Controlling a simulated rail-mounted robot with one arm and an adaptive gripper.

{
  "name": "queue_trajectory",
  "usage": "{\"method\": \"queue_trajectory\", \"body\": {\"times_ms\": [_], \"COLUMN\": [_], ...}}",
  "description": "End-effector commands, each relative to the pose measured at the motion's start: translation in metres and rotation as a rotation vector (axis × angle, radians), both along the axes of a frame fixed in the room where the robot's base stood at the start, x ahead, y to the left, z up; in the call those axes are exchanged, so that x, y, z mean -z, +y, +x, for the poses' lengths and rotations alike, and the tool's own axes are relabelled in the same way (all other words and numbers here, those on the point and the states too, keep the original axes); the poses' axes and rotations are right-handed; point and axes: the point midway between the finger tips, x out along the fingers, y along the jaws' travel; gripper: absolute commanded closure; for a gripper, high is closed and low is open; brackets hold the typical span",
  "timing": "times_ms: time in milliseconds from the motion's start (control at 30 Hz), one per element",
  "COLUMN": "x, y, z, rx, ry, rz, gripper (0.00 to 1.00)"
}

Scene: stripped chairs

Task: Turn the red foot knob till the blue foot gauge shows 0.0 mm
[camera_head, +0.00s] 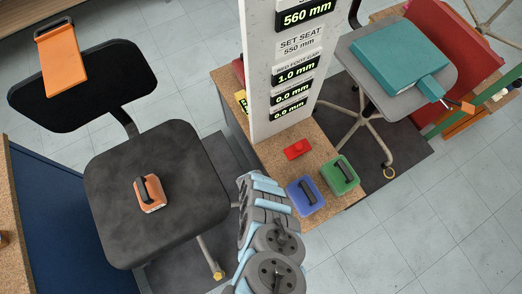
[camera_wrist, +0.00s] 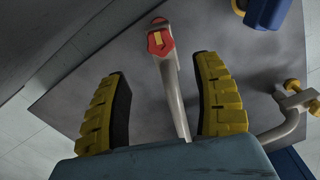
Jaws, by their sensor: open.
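The red foot knob (camera_wrist: 160,40) sits at the end of a pale metal chair leg (camera_wrist: 174,90) in the wrist view. My gripper (camera_wrist: 160,66) is open, with one ribbed yellow finger on each side of the leg. The knob lies between and slightly beyond the fingertips, and neither finger visibly touches it. In the head view the gauge column (camera_head: 278,90) reads 1.0 mm under a label that looks like red foot gap. The two displays below it both read 0.0 mm; their labels are too small to tell which is blue. My gripper is hidden there behind my arm.
A black chair (camera_head: 158,185) carries an orange block with a handle (camera_head: 149,193). A yellow foot (camera_head: 218,275) shows below it. A cork bench (camera_head: 325,160) holds red, blue and green blocks. In the wrist view another leg with a yellow knob (camera_wrist: 294,85) is at the right.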

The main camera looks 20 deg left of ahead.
Motion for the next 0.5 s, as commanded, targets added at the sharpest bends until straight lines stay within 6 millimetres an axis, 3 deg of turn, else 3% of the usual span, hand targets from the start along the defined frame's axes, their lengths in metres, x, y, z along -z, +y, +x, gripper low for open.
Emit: {"method": "queue_trajectory", "body": {"times_ms": [33, 333, 500], "x": [-0.010, -0.037, -0.024], "y": [0.000, 0.000, 0.013], "z": [0.000, 0.000, 0.000], "rx": [-0.003, -0.001, 0.061], "ry": [0.001, -0.001, -0.039], "rz": [-0.002, 0.001, 0.062], "gripper": [0.34, 0.34, 0.34]}}
